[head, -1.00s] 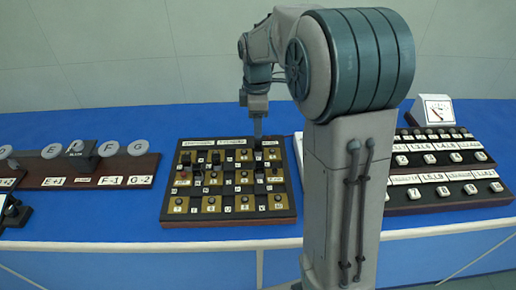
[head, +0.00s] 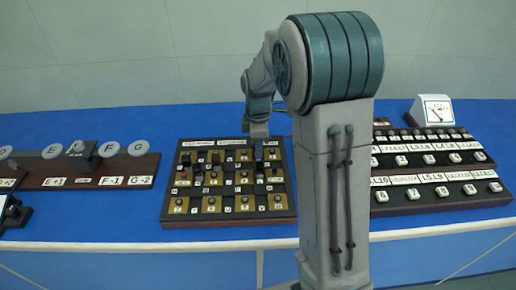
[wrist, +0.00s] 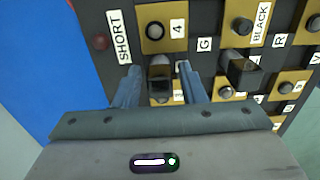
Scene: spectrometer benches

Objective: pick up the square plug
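The plug board (head: 168,205) is a dark panel with brass plates on the blue bench. In the wrist view a dark, block-shaped plug (wrist: 160,80) with a squarish top stands between the fingers, near the "SHORT" label. I take it to be the square plug. My gripper (wrist: 160,84) is open around it, with a narrow gap showing on each side. In the head view my gripper (head: 264,152) is low over the board's back right corner, and I cannot make out the plug there.
A second dark block-shaped plug (wrist: 243,72) stands just right of the right finger. Round knobs (wrist: 155,30) sit nearby on brass plates. A key panel (head: 440,195) and a white meter (head: 434,110) are at right, a lettered rack (head: 130,168) at left. Bare blue bench lies left of the board.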

